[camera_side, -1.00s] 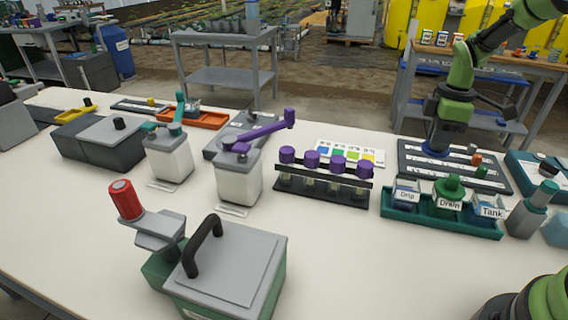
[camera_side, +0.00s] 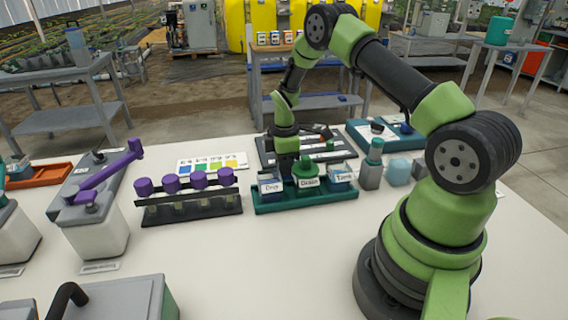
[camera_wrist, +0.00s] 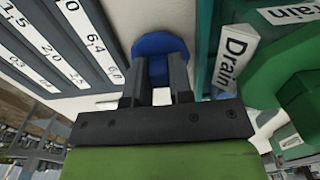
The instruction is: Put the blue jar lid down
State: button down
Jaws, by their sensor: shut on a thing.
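The blue jar lid (camera_wrist: 160,45) is a flat round disc between my fingertips in the wrist view. My gripper (camera_wrist: 160,85) is shut on it. The lid is over pale table surface, between the dark numbered board and the teal tray; I cannot tell whether it touches the table. In the side view my gripper (camera_side: 287,162) points down just behind the teal tray (camera_side: 305,203). The lid is hidden there.
The dark numbered board (camera_wrist: 62,45) lies close on the left in the wrist view. The tray's jars, labelled Drip (camera_side: 270,187), Drain (camera_side: 308,183) and Tank (camera_side: 342,178), stand close by. A rack with purple caps (camera_side: 190,208) is to the left.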

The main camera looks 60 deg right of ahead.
jog(key=shift+f, duration=0.1)
jog(key=c, duration=1)
grip_release()
